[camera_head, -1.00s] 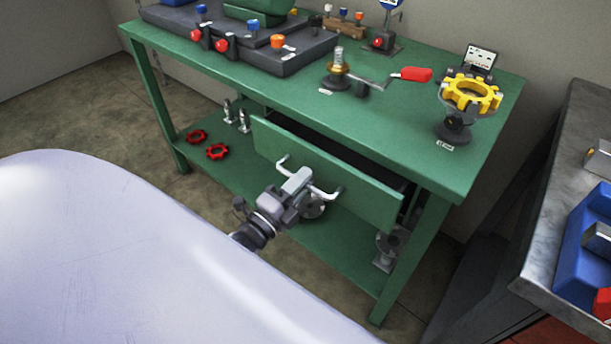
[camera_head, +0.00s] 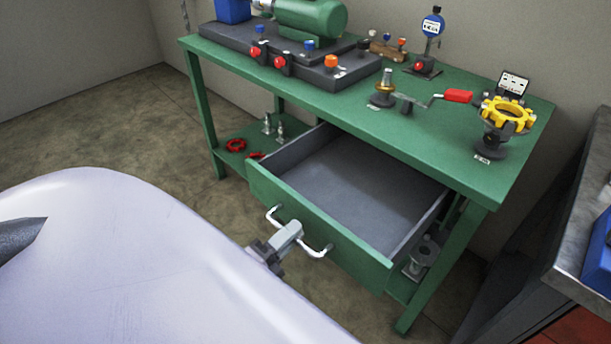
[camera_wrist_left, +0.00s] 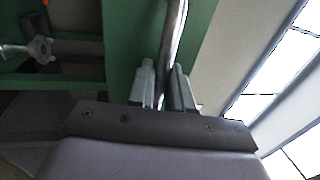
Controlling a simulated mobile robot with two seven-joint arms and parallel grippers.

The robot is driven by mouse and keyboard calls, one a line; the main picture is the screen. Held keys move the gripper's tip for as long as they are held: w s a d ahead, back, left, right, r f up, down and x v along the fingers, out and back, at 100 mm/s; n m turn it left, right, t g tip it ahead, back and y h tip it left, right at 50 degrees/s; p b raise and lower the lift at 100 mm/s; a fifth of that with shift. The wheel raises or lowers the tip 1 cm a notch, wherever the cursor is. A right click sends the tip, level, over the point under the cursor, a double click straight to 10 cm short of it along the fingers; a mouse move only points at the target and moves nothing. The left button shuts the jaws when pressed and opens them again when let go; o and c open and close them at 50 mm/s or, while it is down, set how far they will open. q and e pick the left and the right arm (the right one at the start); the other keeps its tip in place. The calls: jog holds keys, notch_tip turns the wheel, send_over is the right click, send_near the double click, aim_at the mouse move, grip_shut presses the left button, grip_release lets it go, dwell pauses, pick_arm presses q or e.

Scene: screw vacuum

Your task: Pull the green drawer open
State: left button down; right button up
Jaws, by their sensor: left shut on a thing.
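The green drawer (camera_head: 320,226) stands well out of the green workbench (camera_head: 420,135), and its grey inside looks empty. A silver bar handle (camera_head: 318,250) runs across its front. My left gripper (camera_head: 290,232) is shut on the middle of the handle. In the left wrist view the handle (camera_wrist_left: 175,40) passes between the two fingers of my left gripper (camera_wrist_left: 163,88), in front of the green drawer front (camera_wrist_left: 130,40). My right gripper is not in view.
On the bench top are a green motor (camera_head: 310,17) on a dark base, a crank with a red grip (camera_head: 458,96) and a yellow handwheel (camera_head: 507,115). Red handwheels (camera_head: 236,145) lie on the lower shelf. A grey cabinet (camera_head: 585,215) stands at right.

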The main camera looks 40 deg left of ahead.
pick_arm(q)
jog(key=shift+r+v, duration=0.2)
jog(key=shift+v, duration=0.7)
jog(key=shift+r+v, duration=0.15)
jog(key=shift+v, duration=0.75)
jog(key=c, duration=1.2)
grip_release()
jog(key=shift+s, duration=0.15)
jog(key=v, duration=0.7)
